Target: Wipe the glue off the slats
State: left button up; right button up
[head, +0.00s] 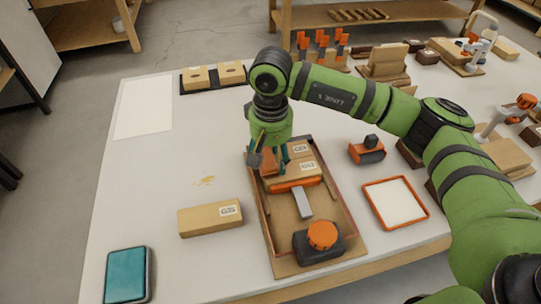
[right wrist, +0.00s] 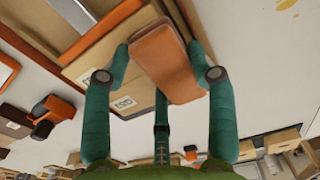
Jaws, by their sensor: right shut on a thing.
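My right gripper (head: 268,155) is over the left back part of a shallow wooden tray (head: 283,268). It is shut on an orange-brown pad (head: 268,162), which shows between the fingers in the right wrist view (right wrist: 168,65). Two pale wooden slats with printed labels, one of them the front slat (head: 295,174), lie in the tray beside the pad. I cannot tell whether the pad touches them. Another labelled wooden block (head: 210,219) lies on the bench left of the tray. No glue is clearly visible on the slats. My left gripper is out of view.
In the tray are an orange-and-grey tool (head: 303,203) and a dark pot with an orange cap (head: 320,240). A teal pad in a dark case (head: 127,275) lies front left. A yellowish smear (head: 204,181) marks the bench. An orange-framed white tray (head: 425,213) stands right.

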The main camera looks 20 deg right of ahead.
aim_at(301, 160)
jog(key=shift+s+d+b, duration=0.15)
jog(key=shift+d+b, duration=0.55)
jog(key=shift+d, duration=1.45)
jog(key=shift+d, duration=0.1)
jog(key=shift+d+f+b, duration=0.1)
jog(key=shift+d+b, duration=0.5)
jog(key=shift+d, duration=0.8)
jog(key=shift+s+d, duration=0.1)
jog(key=shift+d, duration=0.5)
jog(key=shift+d, duration=0.1)
jog(key=shift+d+b, duration=0.45)
jog(key=shift+d, duration=0.5)
jog(key=shift+a, duration=0.15)
